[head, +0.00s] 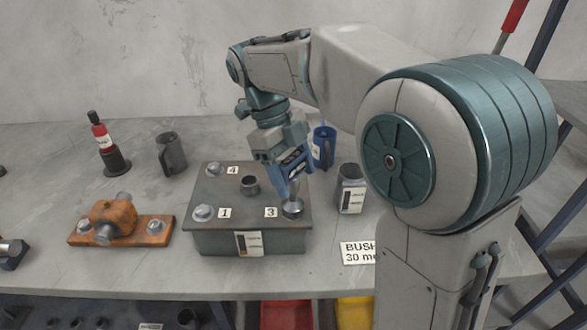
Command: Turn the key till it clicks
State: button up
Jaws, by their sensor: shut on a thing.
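A dark green-grey metal box (222,243) stands on the bench, with number tags 1, 3 and 4 on its lid. My gripper (292,188) points down over the lid's front right corner, by tag 3. It is shut on a small grey metal piece, seemingly the key (293,190), whose upper part is between the fingers. The piece stands over a round silver bolt head or socket (292,208) at that corner. I cannot tell how deep it sits or how far it is turned. The lid's back right corner is hidden behind my gripper.
Bolt heads stand by tag 1 (203,213) and tag 4 (215,169), with a short dark bushing (250,185) mid-lid. An orange clamp block (112,220) is left, a grey cup (352,188) right, a blue cup (324,147) behind.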

jog(key=shift+m, duration=0.4)
dwell(0.5)
jog(key=shift+n, duration=0.3)
jog(key=shift+r+p, duration=3.05)
jog(key=shift+r, duration=0.5)
